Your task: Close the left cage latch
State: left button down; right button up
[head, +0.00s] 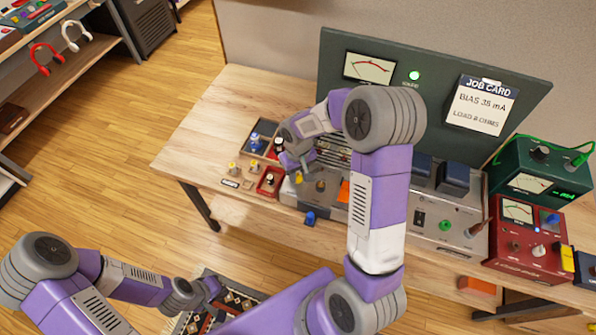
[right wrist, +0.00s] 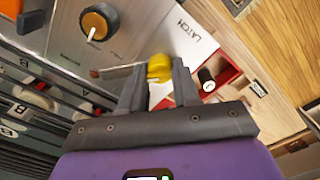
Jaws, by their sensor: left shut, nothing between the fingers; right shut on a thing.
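The latch (right wrist: 159,68) is a yellow knob on a thin metal rod, beside the word LATCH printed on a silver panel (right wrist: 185,42). My right gripper (right wrist: 158,80) is shut on the yellow knob, with one finger on each side of it. In the head view, my right gripper (head: 296,168) is over the left end of the amp chassis, with a bit of yellow (head: 298,179) at its tips. The cage bars (head: 334,158) are partly hidden by my right arm. My left gripper (head: 207,290) is shut and empty, low in front of the bench.
A red tray (head: 268,182) with small parts is left of the chassis, near a dark tray (head: 262,136). Red (head: 525,245) and green (head: 540,170) meter boxes stand at right.

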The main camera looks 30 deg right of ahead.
aim_at(298, 175)
jog(key=n+p, duration=0.1)
jog(key=n, duration=0.3)
jog(key=shift+r+n, duration=0.1)
jog(key=shift+n, duration=0.2)
jog(key=shift+n+p, duration=0.45)
jog(key=shift+n, duration=1.35)
jog(key=o, duration=1)
notch_tip(298, 175, up, 7)
jog(key=shift+r+p, duration=0.2)
jog(key=shift+p, duration=0.55)
